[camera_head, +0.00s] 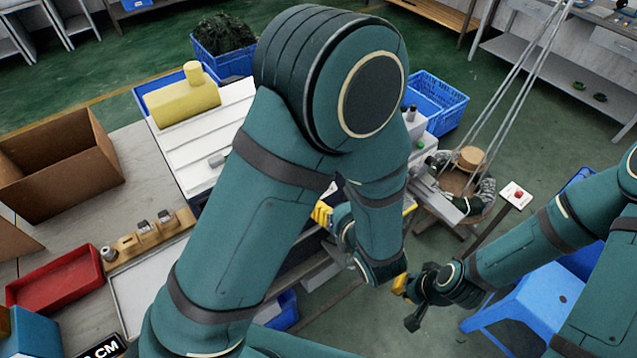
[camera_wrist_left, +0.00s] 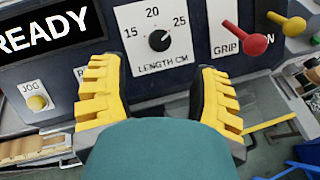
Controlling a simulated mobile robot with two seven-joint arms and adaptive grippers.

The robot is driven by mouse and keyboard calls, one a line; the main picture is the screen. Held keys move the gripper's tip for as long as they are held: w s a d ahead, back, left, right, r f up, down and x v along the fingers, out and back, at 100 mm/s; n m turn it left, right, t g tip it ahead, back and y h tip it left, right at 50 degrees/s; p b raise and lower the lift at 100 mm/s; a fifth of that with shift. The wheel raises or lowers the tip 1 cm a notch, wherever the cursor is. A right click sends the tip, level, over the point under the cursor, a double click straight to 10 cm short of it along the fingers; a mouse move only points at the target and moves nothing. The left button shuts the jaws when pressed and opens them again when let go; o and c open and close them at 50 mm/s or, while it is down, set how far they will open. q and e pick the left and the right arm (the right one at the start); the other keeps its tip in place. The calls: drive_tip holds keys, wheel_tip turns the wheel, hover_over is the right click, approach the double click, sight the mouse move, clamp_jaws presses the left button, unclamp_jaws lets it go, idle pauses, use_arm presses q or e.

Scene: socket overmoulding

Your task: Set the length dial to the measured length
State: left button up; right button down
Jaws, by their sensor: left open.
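The length dial (camera_wrist_left: 159,40) is a black round knob with a white pointer mark, on a light plate reading 15, 20, 25 and LENGTH CM. Its pointer tilts up and right, seemingly between 20 and 25. My left gripper (camera_wrist_left: 158,75) is open and empty, one yellow-padded finger on each side below the dial, not gripping it. In the head view my left arm hides the dial; only yellow finger parts of the left gripper (camera_head: 322,214) show. A dark display (camera_head: 100,348) at the bottom left shows only CM. My right gripper (camera_head: 408,302) has its fingers apart and empty.
In the wrist view, a READY display (camera_wrist_left: 45,35), a yellow JOG button (camera_wrist_left: 37,103), a red-knobbed GRIP lever (camera_wrist_left: 254,45) and a yellow-knobbed lever (camera_wrist_left: 291,24) surround the dial. A red tray (camera_head: 58,280) and cardboard box (camera_head: 60,170) stand left in the head view.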

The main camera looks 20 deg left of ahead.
use_arm(q)
drive_tip(key=x, duration=0.8)
clamp_jaws()
